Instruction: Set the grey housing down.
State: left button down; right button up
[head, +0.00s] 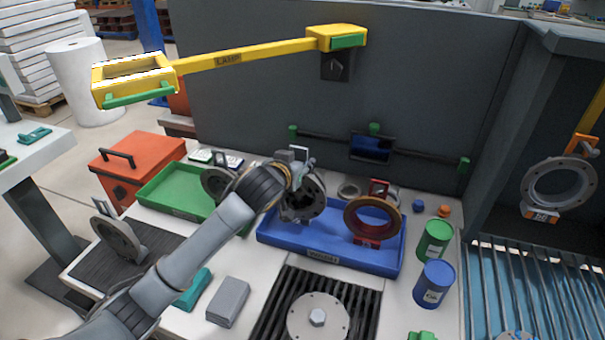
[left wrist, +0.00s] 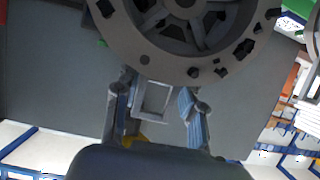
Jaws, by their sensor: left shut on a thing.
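My left gripper (head: 297,168) is shut on the grey housing (head: 304,205), a round dark ring with a square loop on top. In the left wrist view the housing (left wrist: 190,62) fills the top, and the fingers of my left gripper (left wrist: 155,103) stand on both sides of its loop. In the head view the housing is upright over the left part of the blue tray (head: 325,256). I cannot tell whether its lower edge touches the tray. Part of it is hidden behind my wrist. My right gripper is not in view.
A rust-brown ring housing (head: 352,222) stands in the blue tray at right. A green tray (head: 170,192) with a grey ring (head: 214,184) lies left. Another grey housing (head: 119,236) stands on a dark mat. Green (head: 434,243) and blue (head: 434,284) cans stand right. A yellow lamp (head: 250,55) hangs above.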

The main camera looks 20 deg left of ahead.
pick_arm(q)
jog(key=shift+w+d+f, duration=0.3)
jog(key=shift+w+f, duration=0.4)
jog(key=shift+w, duration=0.05)
jog(key=shift+f+p, duration=0.45)
jog(key=shift+f, duration=1.15)
jog(key=c, duration=1.2)
grip_release()
jog(key=shift+f, duration=0.25)
jog(key=o, duration=0.4)
jog(key=shift+s, duration=0.1)
jog(key=shift+r, duration=0.1)
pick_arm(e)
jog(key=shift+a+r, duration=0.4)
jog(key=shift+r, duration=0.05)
pick_arm(q)
jog(key=shift+s+r, duration=0.1)
jog(key=shift+r, duration=0.05)
jog(key=b+v, duration=0.1)
jog(key=v, duration=1)
jog(key=shift+s+r, duration=0.1)
jog(key=shift+s, duration=0.3)
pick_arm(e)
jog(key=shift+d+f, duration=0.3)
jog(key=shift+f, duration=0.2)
